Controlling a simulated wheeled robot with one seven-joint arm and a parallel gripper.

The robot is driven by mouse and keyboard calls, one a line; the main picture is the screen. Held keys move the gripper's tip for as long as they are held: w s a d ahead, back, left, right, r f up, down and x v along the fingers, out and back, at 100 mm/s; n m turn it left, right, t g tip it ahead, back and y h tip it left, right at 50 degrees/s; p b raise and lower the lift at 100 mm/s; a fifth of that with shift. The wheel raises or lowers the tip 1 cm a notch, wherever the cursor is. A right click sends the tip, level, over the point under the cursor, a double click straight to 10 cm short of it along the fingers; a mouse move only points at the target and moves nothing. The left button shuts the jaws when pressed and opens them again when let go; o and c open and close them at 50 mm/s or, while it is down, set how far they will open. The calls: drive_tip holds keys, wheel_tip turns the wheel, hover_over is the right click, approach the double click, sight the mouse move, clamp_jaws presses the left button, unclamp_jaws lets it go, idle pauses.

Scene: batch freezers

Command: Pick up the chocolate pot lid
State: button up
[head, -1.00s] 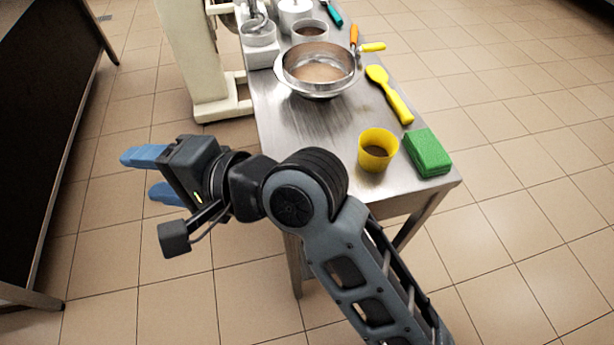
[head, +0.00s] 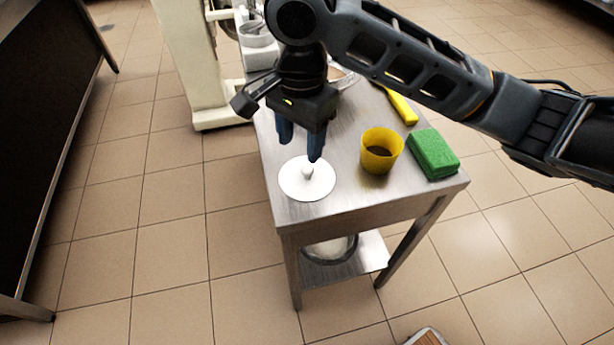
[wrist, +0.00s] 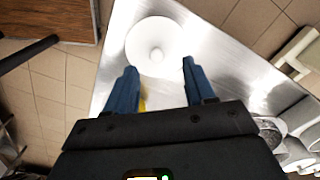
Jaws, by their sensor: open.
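The chocolate pot lid is taken to be the white round disc (head: 296,189) with a small knob, lying flat near the table's front left corner. In the wrist view the lid (wrist: 172,33) sits just beyond the fingertips, its knob roughly centred between them. My gripper (head: 301,148) points down with its blue fingers just above the lid, close to the knob. In the wrist view the gripper (wrist: 160,67) is open and empty. Whether a finger touches the lid I cannot tell.
A yellow cup (head: 381,150) with dark contents and a green block (head: 433,154) stand right of the lid on the steel table (head: 350,203). A yellow-handled tool (head: 402,107) lies behind them. A cream machine (head: 190,70) stands left of the table. My arm hides much of the table's back.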

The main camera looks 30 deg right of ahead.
sight(307, 169)
drive_tip(key=shift+d+f, duration=0.3)
drive_tip(key=shift+d, duration=0.1)
drive_tip(key=f, duration=0.7)
drive_tip(key=shift+s+d+f, duration=0.1)
drive_tip(key=shift+d, duration=0.15)
drive_tip(key=shift+c, duration=0.2)
clamp_jaws()
